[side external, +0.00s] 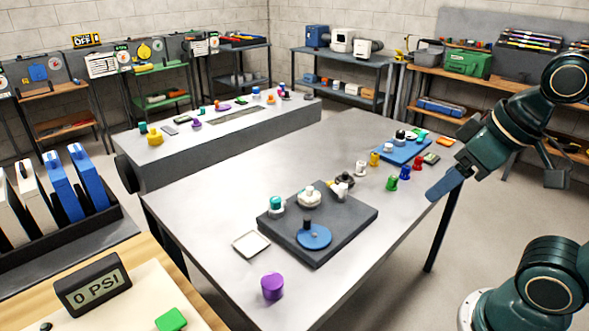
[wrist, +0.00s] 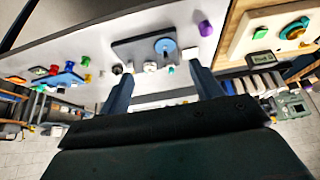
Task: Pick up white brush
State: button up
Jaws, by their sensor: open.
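A white round brush (side external: 309,198) with a pale knob stands on the dark grey board (side external: 340,232) on the table. In the wrist view a white round piece (wrist: 150,67), likely the same brush, shows at the board's edge between my fingers in the picture. A blue disc (side external: 313,237) with a dark knob, a teal-topped white piece (side external: 277,204) and a black-and-grey piece (side external: 344,181) are also on or by the board. My gripper (side external: 443,184) is open and empty, above the table's right edge, well apart from the brush. Its fingers (wrist: 161,86) are spread wide in the wrist view.
A purple cylinder (side external: 272,287) and a white square dish (side external: 251,244) lie in front of the board. Small red, blue, green, yellow and white pieces stand near a blue tray (side external: 404,151) at the back right.

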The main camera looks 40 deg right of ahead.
jog(key=w+d+r+m+g, duration=0.1)
jog(key=w+r+m, duration=0.35)
jog(key=w, duration=0.65)
jog(key=m+g, duration=0.4)
jog(key=m, duration=0.9)
send_over(308, 189)
notch_tip(308, 189, down, 17)
jog(key=shift+d+f, duration=0.1)
jog(key=shift+f, duration=0.15)
jog(key=shift+f, duration=0.1)
jog(key=shift+f, duration=4.15)
